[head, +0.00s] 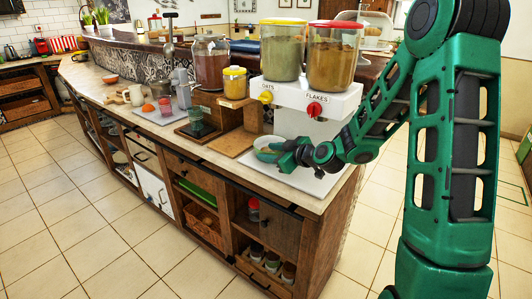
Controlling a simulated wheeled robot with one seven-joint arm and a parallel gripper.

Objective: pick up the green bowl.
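The green bowl (263,153) is at the near right end of the counter, under the cereal dispenser. My gripper (280,154) reaches in from the right and its tip overlaps the right side of the bowl. The fingers are small and dark in the head view, so I cannot tell whether they are closed on the rim or only beside it. The bowl's right side is partly hidden by my gripper. I cannot tell whether the bowl touches the surface below it.
The white dispenser (330,98) with two jars stands just behind and above the bowl. A brown board (232,142) lies to its left, with a small green glass (195,116) farther left. A white mat (305,180) lies under my wrist. The counter's front edge is close.

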